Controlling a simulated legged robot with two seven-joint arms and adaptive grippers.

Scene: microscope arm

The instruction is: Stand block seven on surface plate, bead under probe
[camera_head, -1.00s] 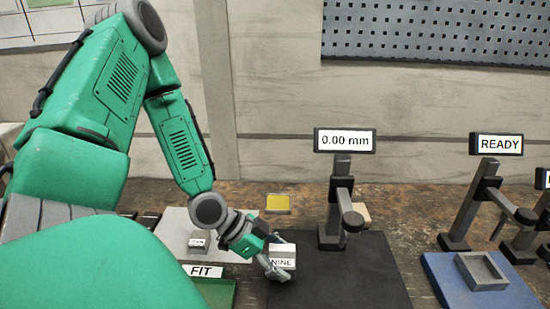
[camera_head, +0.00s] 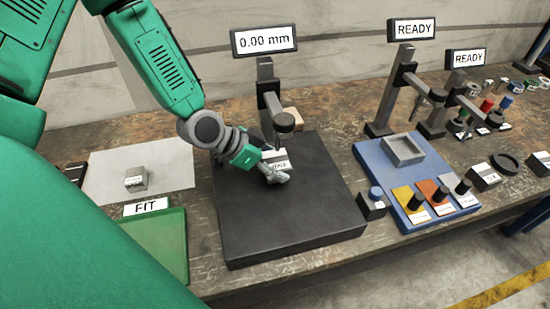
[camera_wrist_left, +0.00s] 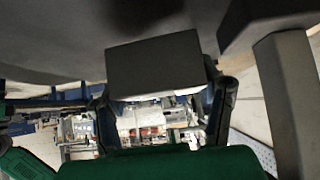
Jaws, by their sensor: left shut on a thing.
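My left gripper (camera_head: 274,172) is shut on a small grey block (camera_head: 276,157) with a white label. The label reads NINE in the earlier head view and is partly hidden now. The block is over the rear part of the black surface plate (camera_head: 290,225), close below the probe (camera_head: 284,121) of the 0.00 mm stand. I cannot tell whether it touches the plate. No bead can be made out. In the left wrist view the block (camera_wrist_left: 153,68) sits between the fingers. Another grey block (camera_head: 136,180) stands on a pale sheet; its label is unreadable. My right gripper is out of view.
A green tray (camera_head: 160,240) with a FIT sign (camera_head: 146,207) lies left of the plate. A blue plate (camera_head: 380,165) with a grey square tray (camera_head: 403,149) and colored blocks is on the right, with READY stands behind. The plate's front is clear.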

